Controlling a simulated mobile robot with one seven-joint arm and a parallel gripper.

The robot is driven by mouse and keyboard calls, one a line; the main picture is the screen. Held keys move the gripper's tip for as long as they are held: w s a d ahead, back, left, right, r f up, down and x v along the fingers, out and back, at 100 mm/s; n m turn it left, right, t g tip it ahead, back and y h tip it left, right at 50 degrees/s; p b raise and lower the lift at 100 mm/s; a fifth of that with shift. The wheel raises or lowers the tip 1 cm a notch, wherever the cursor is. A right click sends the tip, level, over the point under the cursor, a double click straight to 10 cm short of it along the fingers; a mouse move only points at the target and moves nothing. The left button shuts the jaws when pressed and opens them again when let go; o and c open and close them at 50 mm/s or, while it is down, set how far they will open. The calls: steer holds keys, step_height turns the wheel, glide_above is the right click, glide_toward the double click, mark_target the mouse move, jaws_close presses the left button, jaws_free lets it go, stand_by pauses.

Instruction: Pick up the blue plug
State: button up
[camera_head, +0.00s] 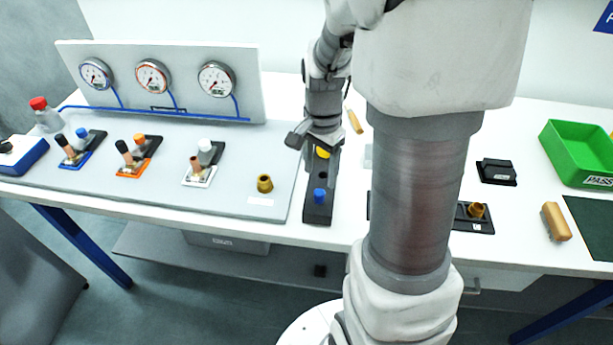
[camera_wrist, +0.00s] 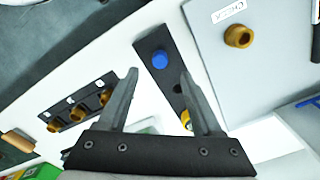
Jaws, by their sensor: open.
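The blue plug (camera_head: 320,195) stands in the near end of a narrow black rack (camera_head: 318,212). In the wrist view the blue plug (camera_wrist: 159,60) shows just beyond and between my fingertips, apart from them. A yellow plug (camera_head: 322,152) sits at the rack's far end, with an empty hole between the two. In the wrist view the yellow plug (camera_wrist: 185,117) is partly hidden by my right finger. My gripper (camera_head: 308,139) is open and empty, above the far end of the rack; in the wrist view its two fingers (camera_wrist: 158,76) are spread apart.
Left of the rack, a grey board carries a brass fitting (camera_head: 265,183) and several coloured valve stations, one with another blue cap (camera_head: 81,132). Behind is a gauge panel (camera_head: 176,80). Right are a black holder with brass fittings (camera_head: 477,211), a wooden-handled tool (camera_head: 556,221) and a green bin (camera_head: 570,150).

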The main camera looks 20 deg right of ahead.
mark_target(320, 192)
steer(key=shift+d+f, duration=0.1)
steer(key=shift+f, duration=3.5)
steer(key=shift+c, duration=0.2)
jaws_close()
